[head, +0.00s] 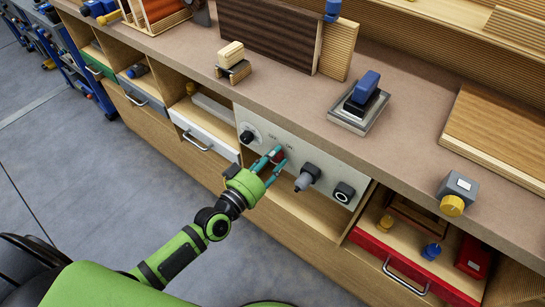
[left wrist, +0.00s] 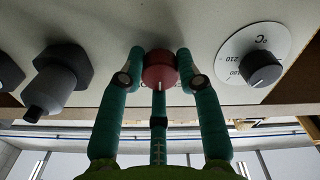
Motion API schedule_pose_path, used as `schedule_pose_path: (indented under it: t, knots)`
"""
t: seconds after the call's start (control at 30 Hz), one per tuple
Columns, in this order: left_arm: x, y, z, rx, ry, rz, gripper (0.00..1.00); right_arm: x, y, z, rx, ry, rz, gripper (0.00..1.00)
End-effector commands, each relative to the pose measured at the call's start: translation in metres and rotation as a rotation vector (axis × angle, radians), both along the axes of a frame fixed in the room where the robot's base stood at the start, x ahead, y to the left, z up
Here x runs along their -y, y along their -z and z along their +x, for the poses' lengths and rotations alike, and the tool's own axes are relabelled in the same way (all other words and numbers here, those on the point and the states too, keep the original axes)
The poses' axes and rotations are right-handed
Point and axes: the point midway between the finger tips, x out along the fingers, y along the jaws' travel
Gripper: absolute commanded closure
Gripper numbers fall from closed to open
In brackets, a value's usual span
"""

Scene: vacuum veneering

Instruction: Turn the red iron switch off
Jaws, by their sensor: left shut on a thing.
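The red switch (left wrist: 158,68) is a round knob on the pale control panel (left wrist: 215,20). It also shows in the head view as a small red patch (head: 278,157) behind the fingers. My left gripper (left wrist: 160,66) has its teal fingers on both sides of the knob and is shut on it. In the head view my left gripper (head: 270,161) reaches up to the panel from below. A short white mark shows on the knob. Lettering by the switch is mostly hidden. A blue-handled iron (head: 365,90) stands on a metal plate on the bench. My right gripper is out of view.
On the panel, a black temperature dial (head: 247,137) is left of the switch; a grey connector (head: 306,177) and a round black socket (head: 343,193) are right. Below right, a red drawer (head: 410,276) stands open. A grey box with a yellow knob (head: 453,205) sits on the bench edge.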

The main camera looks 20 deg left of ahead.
Motion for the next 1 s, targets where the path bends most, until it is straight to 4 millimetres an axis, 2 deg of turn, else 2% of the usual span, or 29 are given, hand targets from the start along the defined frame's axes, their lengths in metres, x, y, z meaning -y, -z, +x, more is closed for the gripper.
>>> schedule_pose_path:
  t: [0.5, 1.0]
  knots:
    - [0.0026, 0.0048, -0.0024, -0.162, 0.005, -0.407, 0.98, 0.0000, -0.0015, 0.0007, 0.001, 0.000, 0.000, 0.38]
    - [0.0040, 0.0051, -0.0031, -0.220, 0.006, -0.559, 0.98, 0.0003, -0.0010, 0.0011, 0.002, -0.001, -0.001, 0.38]
